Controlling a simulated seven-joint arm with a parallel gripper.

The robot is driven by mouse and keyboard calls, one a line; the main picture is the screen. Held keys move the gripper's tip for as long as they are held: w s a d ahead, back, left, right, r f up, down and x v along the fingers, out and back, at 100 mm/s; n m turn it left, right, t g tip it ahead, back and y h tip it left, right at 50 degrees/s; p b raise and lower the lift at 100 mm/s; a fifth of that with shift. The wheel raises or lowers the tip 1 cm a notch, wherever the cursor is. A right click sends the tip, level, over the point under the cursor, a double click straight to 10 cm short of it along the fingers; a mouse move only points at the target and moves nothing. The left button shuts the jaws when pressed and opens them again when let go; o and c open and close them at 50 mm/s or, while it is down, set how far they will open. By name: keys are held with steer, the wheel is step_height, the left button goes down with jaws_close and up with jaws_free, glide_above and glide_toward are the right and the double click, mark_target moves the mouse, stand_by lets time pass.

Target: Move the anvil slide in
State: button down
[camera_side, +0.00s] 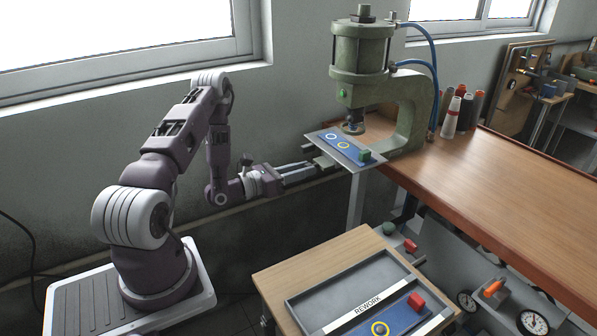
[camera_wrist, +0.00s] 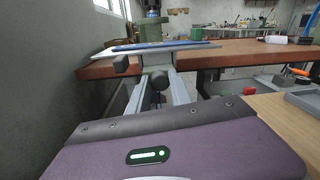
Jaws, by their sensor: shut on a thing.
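The anvil slide is a flat grey plate (camera_side: 338,160) at the front of the green press (camera_side: 412,112). My gripper (camera_side: 318,166) is at the plate's near edge. In the wrist view my gripper (camera_wrist: 162,88) has its fingers on either side of a dark round knob (camera_wrist: 160,80) below the plate (camera_wrist: 190,50). It is shut on this knob; the exact contact is partly hidden.
The wooden bench (camera_side: 500,185) bears the press and several cylinders (camera_side: 462,112). Blue hoses (camera_side: 434,75) run down the press's right side. Below stands a low table (camera_side: 310,260) with a grey REWORK tray (camera_side: 305,302) holding a blue strip and red block. A wall is behind my arm.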

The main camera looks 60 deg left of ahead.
steer(key=shift+w, duration=1.65)
steer(key=c, duration=1.2)
jaws_free()
